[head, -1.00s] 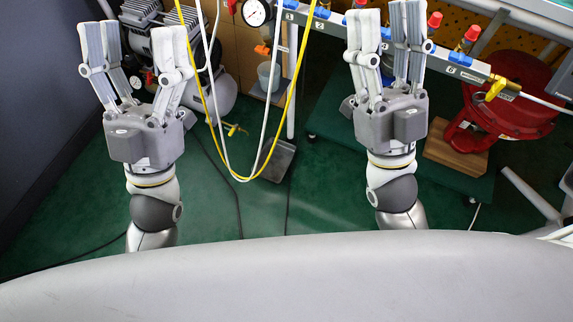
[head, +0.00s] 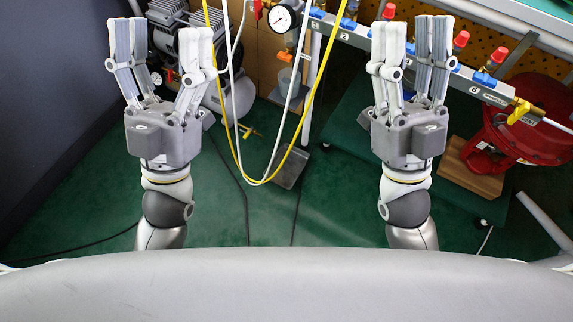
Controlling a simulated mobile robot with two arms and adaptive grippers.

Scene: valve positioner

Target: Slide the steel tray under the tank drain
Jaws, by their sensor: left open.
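The steel tray (head: 292,167) looks like a small grey flat piece on the green floor, just right of the hanging hose loop, partly covered by it. The tank (head: 213,92) is a grey cylinder at the upper left, partly hidden behind my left gripper. A small yellow valve (head: 249,131), which looks like its drain, sticks out low to the right. My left gripper (head: 163,45) is open and empty, raised left of the tray. My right gripper (head: 411,45) has its fingers apart with nothing between them, right of the tray and away from it.
Yellow and white hoses (head: 238,160) hang in a loop between my grippers. A manifold rail (head: 480,88) with red and blue valves crosses the upper right. A red flanged part (head: 525,125) stands on a wooden block (head: 470,172). The green floor (head: 325,215) in front is mostly clear.

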